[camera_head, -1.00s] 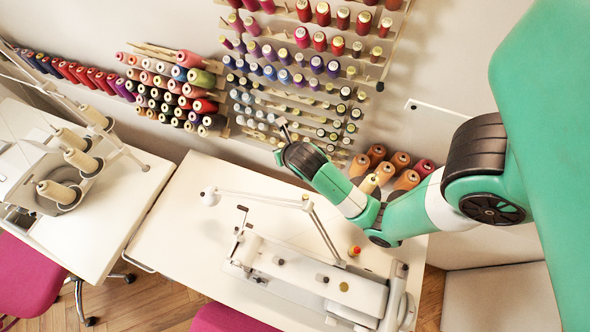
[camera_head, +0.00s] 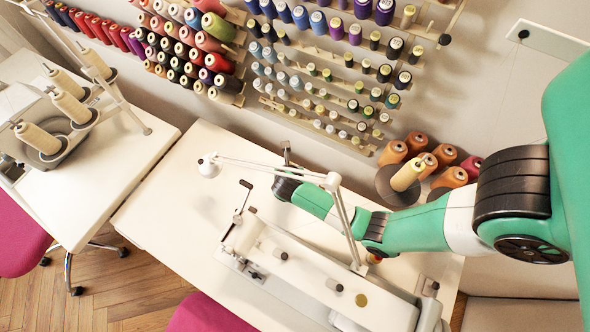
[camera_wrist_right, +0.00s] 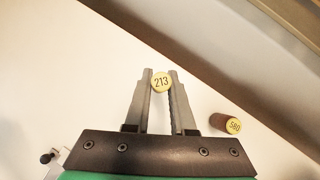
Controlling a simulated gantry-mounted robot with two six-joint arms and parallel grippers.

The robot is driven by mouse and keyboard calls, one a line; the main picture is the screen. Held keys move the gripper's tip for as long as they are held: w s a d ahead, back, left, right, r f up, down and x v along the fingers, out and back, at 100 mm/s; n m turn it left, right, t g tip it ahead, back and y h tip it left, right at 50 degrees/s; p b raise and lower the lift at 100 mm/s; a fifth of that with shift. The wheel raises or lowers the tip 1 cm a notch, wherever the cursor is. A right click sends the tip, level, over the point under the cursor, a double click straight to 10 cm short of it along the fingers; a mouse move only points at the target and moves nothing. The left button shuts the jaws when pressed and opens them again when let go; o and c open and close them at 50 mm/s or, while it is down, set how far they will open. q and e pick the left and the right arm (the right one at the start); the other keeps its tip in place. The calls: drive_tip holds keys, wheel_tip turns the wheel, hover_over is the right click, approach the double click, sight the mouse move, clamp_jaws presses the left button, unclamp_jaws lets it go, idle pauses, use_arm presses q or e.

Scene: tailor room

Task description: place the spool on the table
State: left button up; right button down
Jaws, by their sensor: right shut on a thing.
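My right gripper (camera_wrist_right: 161,80) is shut on a spool whose yellow cap reads 213 (camera_wrist_right: 161,83). The spool sits between the fingertips, seen from its capped end; its body is mostly hidden. In the head view my right arm reaches left across the white table (camera_head: 190,200), and its gripper (camera_head: 286,152) is near the table's back edge, mostly hidden; the held spool cannot be made out there. Whether the spool touches the table cannot be told. My left gripper is not in view.
A white sewing machine (camera_head: 310,280) with a lamp arm (camera_head: 270,168) fills the table's front right. Thread racks (camera_head: 330,75) and orange cones (camera_head: 392,152) are behind. The table's left part is clear.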

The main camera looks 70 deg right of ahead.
drive_tip(key=shift+f+b, duration=0.85)
drive_tip(key=shift+f, duration=1.35)
drive_tip(key=shift+f, duration=0.15)
drive_tip(key=c, duration=0.8)
unclamp_jaws()
drive_tip(key=shift+o, duration=0.2)
drive_tip(key=p+v, duration=0.3)
drive_tip(key=v, duration=0.4)
drive_tip(key=shift+w, duration=0.1)
drive_tip(key=shift+a+r, duration=0.15)
drive_tip(key=shift+r, duration=0.3)
